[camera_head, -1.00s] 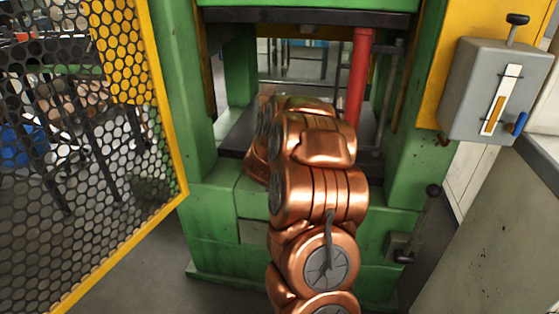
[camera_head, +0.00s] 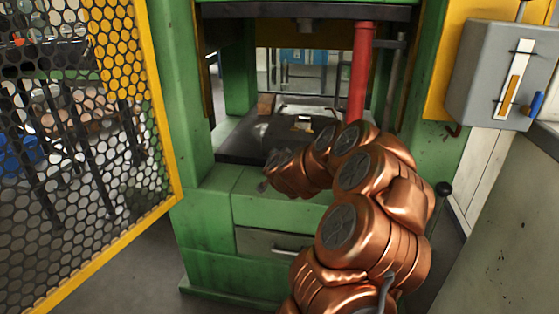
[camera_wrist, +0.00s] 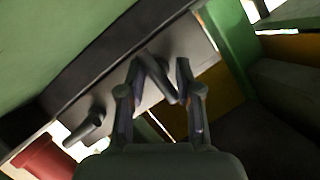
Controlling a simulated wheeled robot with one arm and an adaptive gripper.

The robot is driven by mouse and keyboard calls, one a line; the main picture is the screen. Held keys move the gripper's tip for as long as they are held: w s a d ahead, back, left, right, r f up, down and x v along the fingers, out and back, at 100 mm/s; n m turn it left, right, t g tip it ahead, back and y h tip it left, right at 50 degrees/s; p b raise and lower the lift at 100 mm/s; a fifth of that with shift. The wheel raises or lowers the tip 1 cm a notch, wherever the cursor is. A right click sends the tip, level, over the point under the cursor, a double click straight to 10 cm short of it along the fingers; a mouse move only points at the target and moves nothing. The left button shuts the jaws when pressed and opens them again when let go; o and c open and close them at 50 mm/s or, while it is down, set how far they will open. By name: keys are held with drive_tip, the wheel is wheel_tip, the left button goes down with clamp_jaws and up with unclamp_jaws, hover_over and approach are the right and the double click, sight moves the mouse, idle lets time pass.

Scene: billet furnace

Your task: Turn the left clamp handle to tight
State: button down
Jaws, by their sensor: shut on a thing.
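In the wrist view, my gripper (camera_wrist: 159,68) has its two fingers on either side of a dark, slanted bar, the left clamp handle (camera_wrist: 163,82), and is shut on it. The handle lies aslant in front of a pale plate. A second dark handle (camera_wrist: 88,126) stands out from the same plate, nearer the red column (camera_wrist: 35,158), apart from my fingers. In the head view, my copper arm bends left in front of the green press (camera_head: 205,215).
The red column (camera_head: 360,75) stands close behind my arm. A yellow-framed mesh guard (camera_head: 85,130) is at the left. A grey lever box (camera_head: 487,75) is at the right. The dark press bed (camera_head: 240,140) carries a small brown block (camera_head: 266,104).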

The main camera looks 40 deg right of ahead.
drive_tip(key=shift+w+a+f, duration=0.1)
drive_tip(key=shift+a+f, duration=0.1)
drive_tip(key=c, duration=0.9)
unclamp_jaws()
drive_tip(key=shift+o, duration=0.4)
drive_tip(key=shift+r, duration=0.1)
drive_tip(key=shift+d, duration=0.1)
drive_tip(key=v, duration=1.2)
drive_tip(key=shift+r, duration=0.1)
